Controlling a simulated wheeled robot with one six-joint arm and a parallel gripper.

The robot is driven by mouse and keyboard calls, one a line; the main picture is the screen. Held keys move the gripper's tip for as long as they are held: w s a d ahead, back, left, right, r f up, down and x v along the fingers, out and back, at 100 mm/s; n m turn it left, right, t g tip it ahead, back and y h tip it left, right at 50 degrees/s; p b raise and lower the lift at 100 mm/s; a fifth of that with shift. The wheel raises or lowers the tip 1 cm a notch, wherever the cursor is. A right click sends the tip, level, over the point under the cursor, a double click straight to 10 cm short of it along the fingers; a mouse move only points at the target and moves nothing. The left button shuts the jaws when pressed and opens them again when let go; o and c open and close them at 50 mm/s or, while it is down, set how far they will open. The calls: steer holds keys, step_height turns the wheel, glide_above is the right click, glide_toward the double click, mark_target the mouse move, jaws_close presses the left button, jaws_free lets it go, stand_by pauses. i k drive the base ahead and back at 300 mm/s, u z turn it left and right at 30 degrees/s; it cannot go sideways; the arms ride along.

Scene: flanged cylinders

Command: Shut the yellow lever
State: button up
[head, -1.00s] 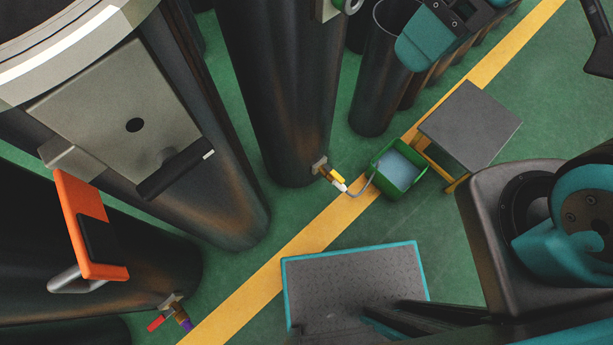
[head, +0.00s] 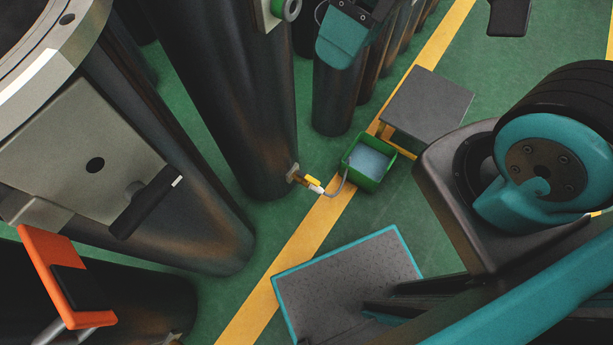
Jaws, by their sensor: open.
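The yellow lever (head: 313,181) is small, on a brass valve (head: 296,174) low on the side of a tall dark cylinder (head: 225,90). The lever appears to lie roughly along the valve's outlet, though it is too small to be sure. A white fitting (head: 317,190) sits at the outlet's end, and a thin grey hose (head: 343,183) runs from it to a green bucket (head: 355,170) holding pale blue liquid.
A grey-topped stool (head: 428,105) with yellow legs stands beside the bucket. A large cylinder with a grey plate (head: 95,120) and an orange piece (head: 48,262) fill the left. Green floor with a yellow stripe (head: 290,255) is clear in front of the valve.

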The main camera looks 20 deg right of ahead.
mark_target(309, 178)
steer(key=z, duration=0.85)
steer(key=k, duration=0.95)
steer(key=u, duration=0.85)
